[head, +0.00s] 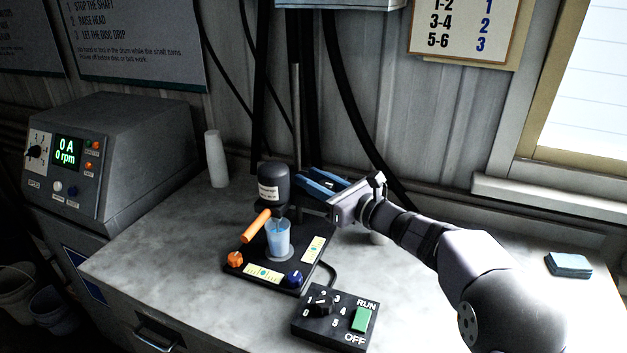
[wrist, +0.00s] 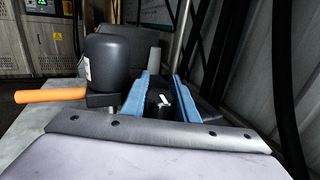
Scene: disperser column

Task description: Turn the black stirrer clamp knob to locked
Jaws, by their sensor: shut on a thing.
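The stirrer (head: 274,185) stands on a dark base plate, with a dark motor head on a metal rod and an orange handle (head: 256,226) at its left. The black clamp knob (wrist: 158,108) shows in the wrist view between the blue fingers, with a small white mark on it. My gripper (head: 316,184) reaches in from the right behind the motor head, and its blue fingers (wrist: 160,95) are shut on the knob. In the head view the knob is hidden by the fingers and the motor head. I cannot tell which setting the white mark points to.
A beaker of blue liquid (head: 278,240) stands under the motor head. Orange (head: 235,259) and blue (head: 295,277) knobs sit at the base plate's front corners. A control box (head: 335,318) with a dial and green switch lies in front. Blue cloths (head: 568,265) lie at right.

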